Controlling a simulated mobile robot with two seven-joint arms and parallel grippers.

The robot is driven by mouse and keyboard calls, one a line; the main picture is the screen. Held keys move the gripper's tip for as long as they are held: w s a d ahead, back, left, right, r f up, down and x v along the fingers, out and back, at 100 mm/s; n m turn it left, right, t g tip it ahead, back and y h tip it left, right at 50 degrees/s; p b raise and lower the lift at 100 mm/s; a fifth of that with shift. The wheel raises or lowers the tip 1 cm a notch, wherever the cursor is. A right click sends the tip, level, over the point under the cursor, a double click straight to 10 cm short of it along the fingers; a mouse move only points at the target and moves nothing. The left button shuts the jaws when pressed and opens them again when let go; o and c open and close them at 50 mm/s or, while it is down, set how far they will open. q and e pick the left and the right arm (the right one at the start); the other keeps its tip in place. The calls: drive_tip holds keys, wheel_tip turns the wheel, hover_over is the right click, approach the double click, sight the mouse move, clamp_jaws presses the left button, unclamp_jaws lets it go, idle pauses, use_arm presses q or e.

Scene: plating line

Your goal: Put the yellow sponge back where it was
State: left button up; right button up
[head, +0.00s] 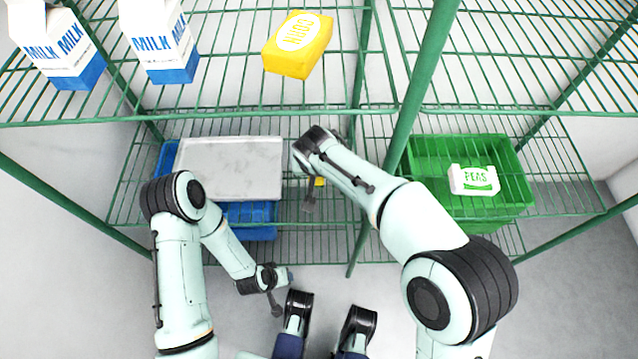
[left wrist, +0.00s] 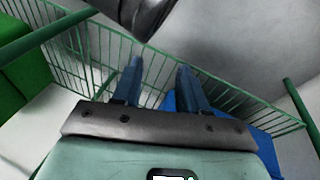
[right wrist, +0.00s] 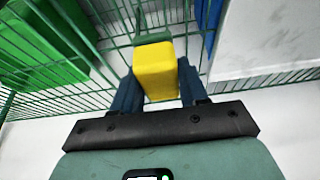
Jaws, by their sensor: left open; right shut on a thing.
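The yellow sponge (right wrist: 155,80) is a yellow block with a green face at its far end. In the right wrist view it sits between the fingers of my right gripper (right wrist: 157,70), which is shut on it. In the head view only a small yellow piece of the sponge (head: 319,182) shows below my right wrist, in front of the wire rack's lower shelf. Whether it touches the shelf I cannot tell. My left gripper (left wrist: 158,66) is open and empty; in the head view it is low, in front of the rack.
The lower shelf holds a grey tray (head: 230,165) over blue crates (head: 248,214) at left and a green crate (head: 440,150) with a peas pack (head: 474,180) at right. Two milk cartons (head: 165,45) and a yellow corn pack (head: 297,45) stand above. A green post (head: 408,118) divides the rack.

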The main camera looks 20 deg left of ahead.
sight(316, 183)
wheel_tip(316, 183, down, 6)
drive_tip(key=shift+f+b, duration=0.1)
drive_tip(key=shift+b, duration=0.7)
use_arm(q)
drive_tip(key=shift+g, duration=0.7)
drive_tip(key=s+f, duration=0.3)
drive_tip(key=s, duration=0.1)
drive_tip(key=shift+a+f, duration=0.25)
drive_tip(key=shift+f, duration=0.05)
use_arm(e)
drive_tip(key=shift+f, duration=0.15)
use_arm(q)
drive_tip(key=shift+f, duration=0.1)
use_arm(e)
drive_tip(key=shift+f, duration=0.1)
drive_tip(key=shift+f, duration=0.1)
drive_tip(key=o, duration=0.9)
use_arm(q)
drive_tip(key=shift+s, duration=0.15)
use_arm(e)
drive_tip(key=shift+o, duration=0.2)
